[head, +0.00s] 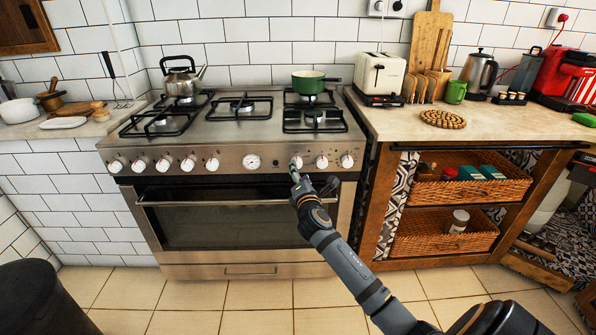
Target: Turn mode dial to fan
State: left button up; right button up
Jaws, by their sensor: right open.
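A steel stove (225,180) stands against the wall with a row of white-faced dials along its front panel. My right gripper (295,174) is raised in front of the panel, its fingers open. Its tips are just below the leftmost dial (296,162) of the three on the right side. I cannot tell whether they touch it. The middle dial (321,161) and the far right dial (346,160) of that group are uncovered. The dial markings are too small to read, so I cannot tell which is the mode dial. My left gripper is not in view.
The oven door handle (180,203) crosses below the dials, near my right gripper. A green pan (308,82) and a kettle (181,82) sit on the hob. A counter with a toaster (381,75) is at right. The tiled floor in front is mostly clear.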

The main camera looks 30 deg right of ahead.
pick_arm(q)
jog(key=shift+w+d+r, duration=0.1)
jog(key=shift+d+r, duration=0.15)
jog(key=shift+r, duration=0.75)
pick_arm(e)
jog(key=x, duration=0.3)
jog(key=shift+w+d, duration=0.15)
jog(key=shift+w, duration=0.2)
jog(key=shift+c, duration=0.4)
